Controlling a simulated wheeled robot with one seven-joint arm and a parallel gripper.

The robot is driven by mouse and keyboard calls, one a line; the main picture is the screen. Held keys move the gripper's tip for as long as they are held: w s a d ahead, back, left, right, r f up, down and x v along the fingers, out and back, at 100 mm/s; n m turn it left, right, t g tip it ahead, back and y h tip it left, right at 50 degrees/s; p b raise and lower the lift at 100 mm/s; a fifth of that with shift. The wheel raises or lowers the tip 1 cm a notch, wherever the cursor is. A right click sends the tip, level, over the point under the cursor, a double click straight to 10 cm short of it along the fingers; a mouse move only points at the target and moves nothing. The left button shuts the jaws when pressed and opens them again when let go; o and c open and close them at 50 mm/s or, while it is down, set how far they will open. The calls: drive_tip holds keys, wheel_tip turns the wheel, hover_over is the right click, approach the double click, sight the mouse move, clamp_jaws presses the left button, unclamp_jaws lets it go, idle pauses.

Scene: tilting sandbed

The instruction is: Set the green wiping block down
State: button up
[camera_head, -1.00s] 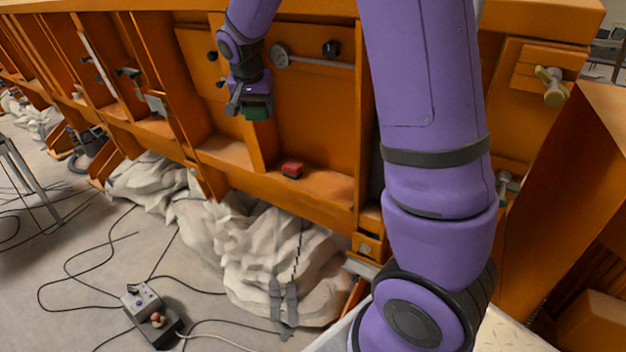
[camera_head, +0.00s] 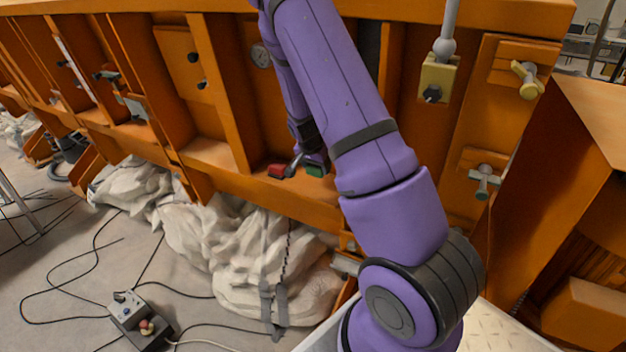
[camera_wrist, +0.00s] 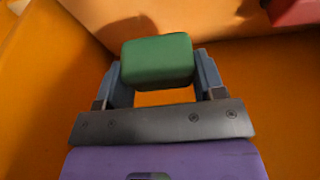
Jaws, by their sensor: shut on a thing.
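The green wiping block (camera_wrist: 157,60) is between the two fingers of my gripper (camera_wrist: 160,75) in the wrist view. My gripper is shut on it. In the head view the green block (camera_head: 315,170) shows low over the orange ledge (camera_head: 325,192), partly hidden behind my arm. My gripper (camera_head: 307,168) there is mostly covered by my own arm. I cannot tell whether the block touches the ledge.
A red block (camera_head: 277,171) lies on the same ledge just left of my gripper; it also shows in the wrist view's top right corner (camera_wrist: 293,10). Orange upright ribs (camera_head: 223,90) divide the wall.

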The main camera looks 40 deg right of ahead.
sight(316, 188)
drive_tip(key=shift+f, duration=2.7)
drive_tip(key=shift+f, duration=0.15)
drive_tip(key=o, duration=1)
drive_tip(key=s+a+r+n+t+y, duration=0.15)
drive_tip(key=s+a+r, duration=0.35)
drive_tip(key=r, duration=0.5)
drive_tip(key=s+a+r+n+y, duration=0.1)
drive_tip(key=s+a+r+n, duration=0.15)
drive_tip(key=a+r, duration=0.6)
drive_tip(key=s+a+r+n+t+y, duration=0.1)
drive_tip(key=s+a+r+n, duration=0.3)
drive_tip(key=r, duration=0.8)
drive_tip(key=s+a+r+n, duration=0.2)
drive_tip(key=s+a+r, duration=0.1)
drive_tip(key=s, duration=0.2)
drive_tip(key=s+a+r+n+t, duration=0.1)
drive_tip(key=s+a+r+n, duration=0.1)
drive_tip(key=s, duration=0.4)
drive_tip(key=s+a+r+n, duration=0.2)
drive_tip(key=s+a+r, duration=0.1)
drive_tip(key=s+a, duration=0.1)
drive_tip(key=shift+s+a+r+y, duration=0.2)
drive_tip(key=shift+s+r+y, duration=0.2)
drive_tip(key=shift+s, duration=0.35)
